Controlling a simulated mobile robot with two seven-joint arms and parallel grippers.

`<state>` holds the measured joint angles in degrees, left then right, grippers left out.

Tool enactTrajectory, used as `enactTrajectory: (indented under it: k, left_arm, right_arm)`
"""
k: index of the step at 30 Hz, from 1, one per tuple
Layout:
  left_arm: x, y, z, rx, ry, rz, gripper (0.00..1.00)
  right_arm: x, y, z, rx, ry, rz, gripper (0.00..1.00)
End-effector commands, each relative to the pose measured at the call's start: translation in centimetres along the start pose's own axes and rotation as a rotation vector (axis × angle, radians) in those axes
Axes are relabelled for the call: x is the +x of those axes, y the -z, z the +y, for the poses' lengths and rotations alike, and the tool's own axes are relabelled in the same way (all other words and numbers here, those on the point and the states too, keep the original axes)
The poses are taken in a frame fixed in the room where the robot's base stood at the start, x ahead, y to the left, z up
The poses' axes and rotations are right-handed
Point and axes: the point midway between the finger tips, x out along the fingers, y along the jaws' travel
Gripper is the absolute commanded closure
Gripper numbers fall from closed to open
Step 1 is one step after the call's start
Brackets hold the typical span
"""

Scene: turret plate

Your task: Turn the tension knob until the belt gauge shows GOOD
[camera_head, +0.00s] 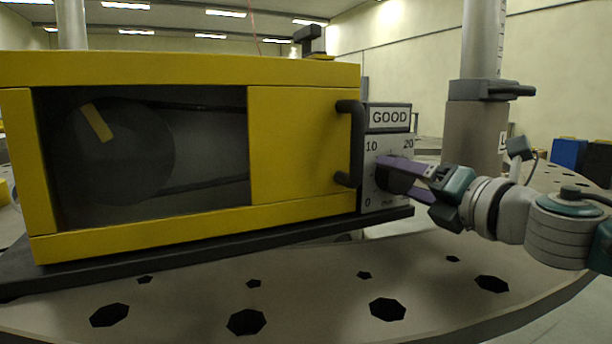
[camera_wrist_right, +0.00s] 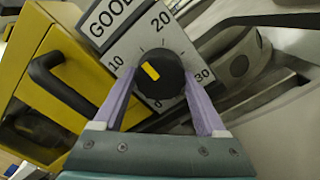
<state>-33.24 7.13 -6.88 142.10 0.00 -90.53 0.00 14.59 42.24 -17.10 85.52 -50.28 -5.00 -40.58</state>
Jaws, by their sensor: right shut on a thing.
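The belt gauge (camera_head: 389,117) is a small plate that reads GOOD, on top of a white dial panel (camera_head: 372,185) at the right end of the yellow machine. The black tension knob (camera_wrist_right: 165,82) shows in the right wrist view with a yellow mark on its face. The mark points to the upper left, on the side of the 10; its exact value I cannot tell. My right gripper (camera_wrist_right: 159,92) is shut on the knob, one purple finger on each side. In the head view the right gripper (camera_head: 398,178) covers most of the knob. My left gripper is out of view.
The yellow housing (camera_head: 300,135) has a black handle (camera_head: 347,145) just left of the dial. Behind its window are a dark pulley (camera_head: 125,150) with a yellow mark and a belt. The round table (camera_head: 310,290) has several dark holes and is clear in front.

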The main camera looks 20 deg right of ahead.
Motion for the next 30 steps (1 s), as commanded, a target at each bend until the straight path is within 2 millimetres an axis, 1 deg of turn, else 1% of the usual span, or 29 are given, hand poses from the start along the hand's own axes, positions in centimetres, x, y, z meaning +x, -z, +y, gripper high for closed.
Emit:
enactTrajectory:
  k: [5,6,12,13,20,23,26,30]
  left_arm:
    - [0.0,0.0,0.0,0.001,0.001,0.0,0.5]
    - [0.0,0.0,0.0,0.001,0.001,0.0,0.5]
    - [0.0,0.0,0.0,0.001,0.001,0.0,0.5]
    - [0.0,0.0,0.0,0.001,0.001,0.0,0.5]
    - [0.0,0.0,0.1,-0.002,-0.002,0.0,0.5]
    - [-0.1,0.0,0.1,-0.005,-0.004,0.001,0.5]
    - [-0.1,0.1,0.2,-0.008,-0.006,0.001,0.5]
    - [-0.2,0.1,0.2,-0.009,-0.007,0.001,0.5]
  right_arm:
    - [0.0,0.0,0.1,0.0,-0.001,0.0,0.82]
    - [0.0,0.0,0.1,0.0,-0.001,0.0,0.24]
    - [0.0,0.0,0.0,-0.001,-0.001,0.0,0.02]
    - [0.0,0.0,0.0,-0.001,-0.001,0.0,0.0]
    - [-0.1,0.0,0.0,-0.001,0.0,0.0,0.0]
    - [-0.5,0.0,-0.1,-0.001,0.002,0.001,0.0]
    - [-1.4,0.0,-0.1,-0.002,0.002,0.001,0.0]
    - [-3.5,0.2,-0.1,-0.001,0.003,0.004,0.0]
